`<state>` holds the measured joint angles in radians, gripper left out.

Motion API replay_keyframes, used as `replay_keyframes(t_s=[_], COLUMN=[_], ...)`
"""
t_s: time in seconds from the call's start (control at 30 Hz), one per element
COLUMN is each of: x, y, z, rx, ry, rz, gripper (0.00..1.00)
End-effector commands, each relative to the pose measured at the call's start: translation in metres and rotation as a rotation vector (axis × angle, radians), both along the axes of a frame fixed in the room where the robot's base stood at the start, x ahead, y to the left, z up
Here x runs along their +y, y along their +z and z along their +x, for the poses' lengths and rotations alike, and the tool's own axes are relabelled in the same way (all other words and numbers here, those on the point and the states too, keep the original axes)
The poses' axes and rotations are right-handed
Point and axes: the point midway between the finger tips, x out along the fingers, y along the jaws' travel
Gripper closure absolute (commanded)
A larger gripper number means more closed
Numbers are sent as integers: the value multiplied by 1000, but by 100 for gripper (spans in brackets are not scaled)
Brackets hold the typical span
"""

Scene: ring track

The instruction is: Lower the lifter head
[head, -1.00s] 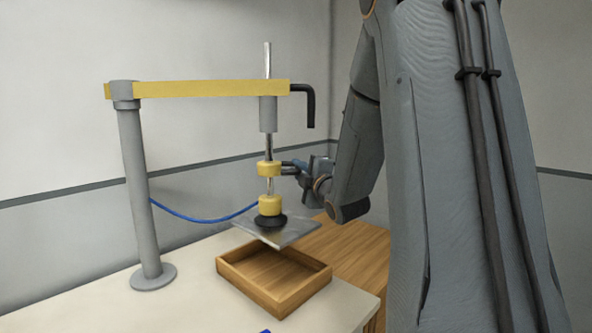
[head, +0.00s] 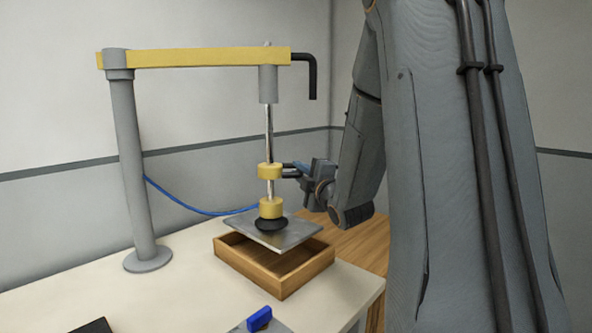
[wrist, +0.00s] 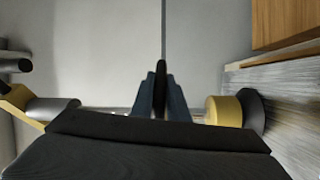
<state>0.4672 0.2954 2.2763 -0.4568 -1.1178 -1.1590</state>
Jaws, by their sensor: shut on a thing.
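The lifter head is a yellow collar (head: 269,171) and a lower yellow block (head: 271,208) on a steel rod, with a black suction cup (head: 271,224) beneath. A flat grey metal plate (head: 300,233) hangs under the cup, slightly tilted in the picture. The lower block also shows in the wrist view (wrist: 224,111). My gripper (head: 299,169) is shut on the dark handle that sticks out right of the collar; the handle stands between the fingers in the wrist view (wrist: 160,92). An open wooden tray (head: 262,281) lies under the plate, with a small gap between them.
A grey post (head: 134,170) carries the yellow boom (head: 200,58), with a black bent handle (head: 313,75) at its end. A blue hose (head: 190,208) runs behind. A blue block (head: 259,319) on a grey piece stands at the table's front.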

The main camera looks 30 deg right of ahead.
Motion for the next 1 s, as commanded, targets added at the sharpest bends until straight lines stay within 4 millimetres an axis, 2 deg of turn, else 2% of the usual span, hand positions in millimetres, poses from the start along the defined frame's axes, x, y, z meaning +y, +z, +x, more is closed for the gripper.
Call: replay_keyframes(t_s=[0.03, 0.1, 0.4, 0.43, 0.53, 0.87, 1.0], x=[0, 0, 0, 0, 0, 0, 0], y=[-10, -13, -12, -11, -11, -11, -12], z=[1, 0, 0, 0, 0, -2, -16], rx=[5, 5, 3, 3, 2, 1, 0], ry=[1, 1, 1, 1, 0, -1, -1], rz=[0, 0, 1, 1, 1, 0, 0], gripper=[100, 100, 100, 84, 68, 68, 68])
